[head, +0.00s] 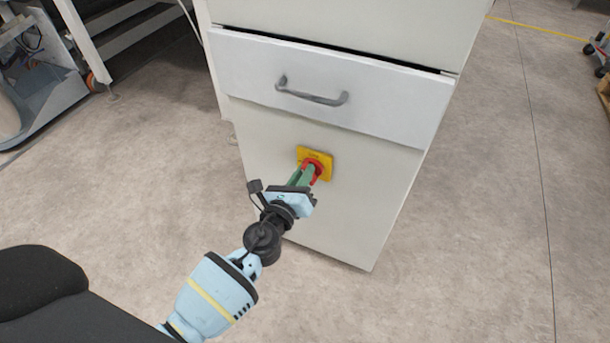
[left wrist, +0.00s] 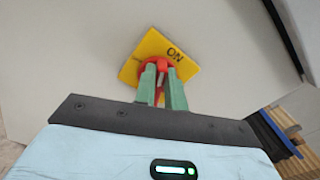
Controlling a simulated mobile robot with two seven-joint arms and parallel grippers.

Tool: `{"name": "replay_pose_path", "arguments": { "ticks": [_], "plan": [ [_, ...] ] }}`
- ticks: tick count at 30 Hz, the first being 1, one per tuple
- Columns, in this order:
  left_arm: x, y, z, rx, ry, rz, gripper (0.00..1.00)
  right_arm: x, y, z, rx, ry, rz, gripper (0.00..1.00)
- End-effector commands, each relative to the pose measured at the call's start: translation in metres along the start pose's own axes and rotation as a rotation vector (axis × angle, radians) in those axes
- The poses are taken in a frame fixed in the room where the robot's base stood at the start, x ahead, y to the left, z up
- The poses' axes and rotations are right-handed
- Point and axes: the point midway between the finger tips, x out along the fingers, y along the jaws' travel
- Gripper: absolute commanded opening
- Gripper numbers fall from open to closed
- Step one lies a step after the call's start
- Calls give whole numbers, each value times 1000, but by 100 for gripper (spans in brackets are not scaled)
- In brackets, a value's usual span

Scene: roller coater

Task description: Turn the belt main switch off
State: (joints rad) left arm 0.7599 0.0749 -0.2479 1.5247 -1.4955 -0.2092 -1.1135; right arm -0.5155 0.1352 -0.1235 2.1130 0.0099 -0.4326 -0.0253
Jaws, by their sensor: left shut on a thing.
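The belt main switch is a red rotary knob (head: 318,164) on a yellow square plate (head: 326,174), on the front of a white cabinet below its drawer. In the left wrist view the plate (left wrist: 188,67) looks tilted and reads "ON" near its top right. My left gripper (head: 306,172) has green fingers at the knob. In the left wrist view the left gripper (left wrist: 161,80) is shut on the red knob (left wrist: 160,65), one finger on each side of its grip. The fingers hide part of the knob. My right gripper is not in view.
The white cabinet (head: 333,220) has a drawer (head: 390,105) with a grey handle (head: 312,98) above the switch. The drawer stands slightly open at its top. A metal frame (head: 95,50) stands at the upper left.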

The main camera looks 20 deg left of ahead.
Motion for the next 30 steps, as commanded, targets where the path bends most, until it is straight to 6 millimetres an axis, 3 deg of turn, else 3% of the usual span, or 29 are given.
{"name": "replay_pose_path", "arguments": {
  "ticks": [15,30],
  "plan": [
    [-1,8,-4,-495,2,1,0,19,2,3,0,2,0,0],
    [-1,12,-8,-932,2,2,0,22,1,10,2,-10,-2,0]
  ]
}}
